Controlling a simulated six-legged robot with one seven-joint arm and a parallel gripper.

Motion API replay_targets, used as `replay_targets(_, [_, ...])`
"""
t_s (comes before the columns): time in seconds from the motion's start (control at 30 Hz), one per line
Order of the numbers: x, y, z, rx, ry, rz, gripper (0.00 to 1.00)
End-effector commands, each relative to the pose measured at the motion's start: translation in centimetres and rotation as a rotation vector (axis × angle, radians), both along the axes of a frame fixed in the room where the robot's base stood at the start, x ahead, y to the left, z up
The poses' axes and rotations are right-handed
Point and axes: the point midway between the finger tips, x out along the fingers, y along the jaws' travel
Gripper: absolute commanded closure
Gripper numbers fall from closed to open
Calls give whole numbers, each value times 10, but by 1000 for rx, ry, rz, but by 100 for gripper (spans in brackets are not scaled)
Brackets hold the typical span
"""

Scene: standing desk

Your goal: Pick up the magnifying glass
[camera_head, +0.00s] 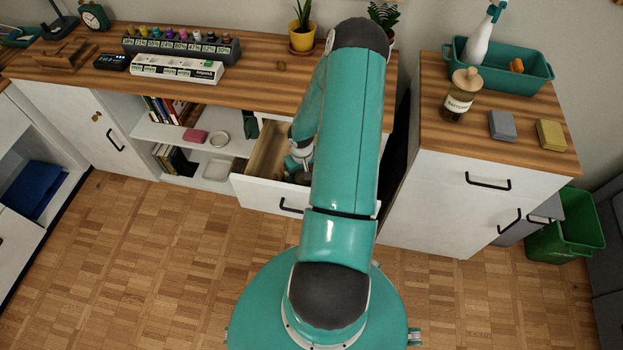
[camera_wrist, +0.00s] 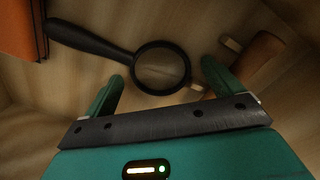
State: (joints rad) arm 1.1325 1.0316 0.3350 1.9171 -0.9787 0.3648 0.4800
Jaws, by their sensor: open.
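The magnifying glass (camera_wrist: 92,41) lies on the wooden floor of a drawer in the wrist view. Its dark handle points to the upper left, and its round black-rimmed lens (camera_wrist: 162,68) is near the middle of the picture. My gripper (camera_wrist: 163,75) is open, with one green finger on each side of the lens in the picture. Contact between the fingers and the magnifying glass cannot be made out. In the head view, the open drawer (camera_head: 266,152) is partly covered by my arm, and the magnifying glass is hidden there.
An orange-brown object (camera_wrist: 23,28) stands at the drawer's upper left in the wrist view. A brown object with a pale end (camera_wrist: 254,58) lies close to the right finger. The drawer walls enclose the space. Open shelves (camera_head: 188,133) are left of the drawer.

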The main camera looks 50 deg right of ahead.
Motion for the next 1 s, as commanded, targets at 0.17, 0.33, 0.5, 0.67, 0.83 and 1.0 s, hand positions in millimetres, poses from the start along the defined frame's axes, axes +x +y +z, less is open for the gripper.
replay_targets(0.17, [0, 0, -1, 0, 0, 0, 8])
replay_targets(0.33, [0, 0, -1, 0, 0, 0, 34])
replay_targets(0.5, [0, 0, -1, 0, 0, 0, 58])
replay_targets(0.67, [0, 0, -1, 0, 0, 0, 59])
replay_targets(0.83, [0, -1, 5, -2, -1, 0, 59])
replay_targets(1.0, [0, -1, 21, -3, -1, 0, 59])
